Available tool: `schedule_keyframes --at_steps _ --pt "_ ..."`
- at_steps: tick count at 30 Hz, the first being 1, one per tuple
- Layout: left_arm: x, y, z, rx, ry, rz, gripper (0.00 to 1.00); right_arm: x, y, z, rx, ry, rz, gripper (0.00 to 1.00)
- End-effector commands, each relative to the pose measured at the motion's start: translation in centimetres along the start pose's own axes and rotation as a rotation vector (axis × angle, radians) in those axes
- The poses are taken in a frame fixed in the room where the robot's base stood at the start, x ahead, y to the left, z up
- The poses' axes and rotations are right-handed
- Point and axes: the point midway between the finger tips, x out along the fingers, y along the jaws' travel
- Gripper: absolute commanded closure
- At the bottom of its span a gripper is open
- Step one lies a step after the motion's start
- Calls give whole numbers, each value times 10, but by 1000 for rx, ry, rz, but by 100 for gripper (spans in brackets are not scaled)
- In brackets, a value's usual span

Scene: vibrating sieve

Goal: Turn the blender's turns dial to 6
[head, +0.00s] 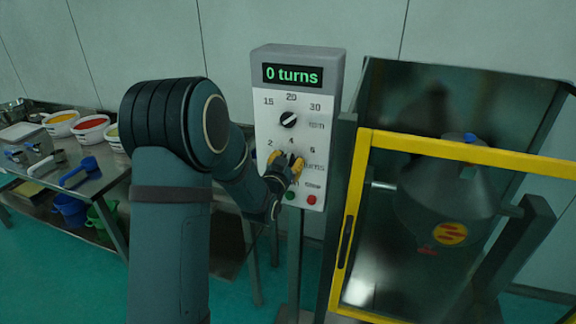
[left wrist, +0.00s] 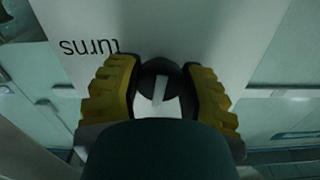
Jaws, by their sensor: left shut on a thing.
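The control box (head: 264,120) stands upright on a post, and its green display (head: 292,75) reads "0 turns". The turns dial is the lower one, with 2, 4 and 6 printed around it; in the head view my gripper mostly hides it. The left wrist view shows the black dial (left wrist: 160,92) with a white pointer mark. My left gripper (head: 288,166) has its yellow fingers on both sides of the dial, shut on it. It also fills the left wrist view (left wrist: 160,95). The blender (head: 450,200) is a grey vessel behind a yellow-framed guard. My right gripper is not in view.
An upper rpm dial (head: 288,119) sits above the gripper. A green button (head: 290,195) and a red button (head: 311,199) are just below it. The yellow guard frame (head: 352,215) stands close on the right. A bench (head: 100,185) with bowls and scoops is at left.

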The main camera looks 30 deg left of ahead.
Motion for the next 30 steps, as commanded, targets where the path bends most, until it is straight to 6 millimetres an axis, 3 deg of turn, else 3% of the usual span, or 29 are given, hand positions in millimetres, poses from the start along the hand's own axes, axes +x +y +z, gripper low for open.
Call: schedule_keyframes --at_steps 12,30 --pt "0 0 2 367 3 -1 95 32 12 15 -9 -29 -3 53" --pt "0 0 1 704 0 0 95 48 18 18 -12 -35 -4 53"
